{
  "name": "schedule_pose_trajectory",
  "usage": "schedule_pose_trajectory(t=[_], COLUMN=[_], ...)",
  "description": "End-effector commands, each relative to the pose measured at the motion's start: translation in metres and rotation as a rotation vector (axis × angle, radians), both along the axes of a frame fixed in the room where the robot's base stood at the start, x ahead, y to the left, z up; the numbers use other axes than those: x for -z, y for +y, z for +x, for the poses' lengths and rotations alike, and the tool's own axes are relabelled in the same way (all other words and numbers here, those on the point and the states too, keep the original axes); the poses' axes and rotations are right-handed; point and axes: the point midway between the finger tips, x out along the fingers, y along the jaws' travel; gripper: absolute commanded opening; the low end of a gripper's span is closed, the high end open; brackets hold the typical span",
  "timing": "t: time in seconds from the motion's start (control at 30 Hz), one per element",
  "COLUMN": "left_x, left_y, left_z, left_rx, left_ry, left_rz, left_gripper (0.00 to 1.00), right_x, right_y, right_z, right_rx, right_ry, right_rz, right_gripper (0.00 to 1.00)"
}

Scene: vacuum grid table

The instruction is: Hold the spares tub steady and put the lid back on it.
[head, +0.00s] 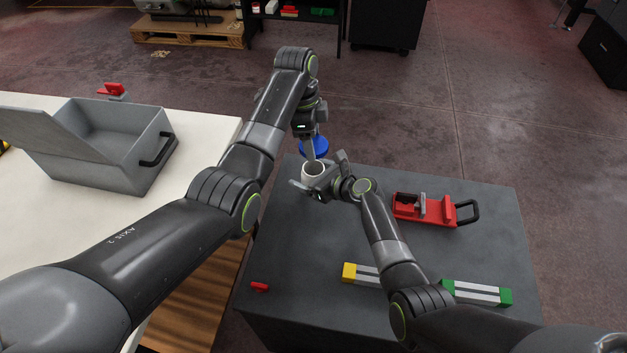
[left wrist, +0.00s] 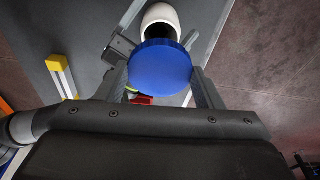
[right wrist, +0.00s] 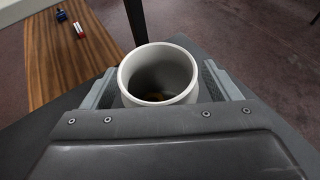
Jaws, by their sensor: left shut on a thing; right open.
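The spares tub (head: 313,170) is a white, open-topped round pot standing upright near the far left part of the dark grey table. The right wrist view looks into the tub (right wrist: 128,73), with something brownish at its bottom. My right gripper (head: 320,186) is open, its fingers on either side of the tub. The blue round lid (head: 322,146) is off the tub, held in my left gripper (head: 309,143) above and just beyond it. The left wrist view shows the lid (left wrist: 160,68) between the two fingers, with the tub (left wrist: 160,16) partly behind it.
On the dark table (head: 480,255) are a red tool with a black handle (head: 435,209), yellow-ended (head: 349,272) and green-ended (head: 490,293) bars and a small red piece (head: 259,287). A grey open case (head: 130,170) stands on the white table at left.

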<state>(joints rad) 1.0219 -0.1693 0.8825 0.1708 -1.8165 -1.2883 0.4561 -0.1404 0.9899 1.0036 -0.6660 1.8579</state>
Motion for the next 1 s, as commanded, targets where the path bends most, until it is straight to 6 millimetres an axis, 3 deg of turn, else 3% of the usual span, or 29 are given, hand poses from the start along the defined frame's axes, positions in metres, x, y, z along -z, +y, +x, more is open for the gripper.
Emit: schedule_pose_trajectory(t=[0.27, 0.8, 1.0], left_x=[0.0, 0.0, 0.018], left_y=[0.0, 0.0, 0.0], left_z=[0.0, 0.0, -0.001], left_rx=[0.0, 0.0, 0.0], left_ry=[0.0, 0.0, 0.004], left_rz=[0.0, 0.0, 0.0], left_gripper=[0.4, 0.4, 0.4], right_x=[0.0, 0.0, 0.0], right_y=[0.001, 0.0, 0.0], right_z=[0.0, 0.0, 0.0], right_rx=[0.0, 0.001, 0.001], right_ry=[0.0, 0.0, 0.0], right_rz=[0.0, 0.0, 0.0], right_gripper=[0.83, 0.16, 0.16])
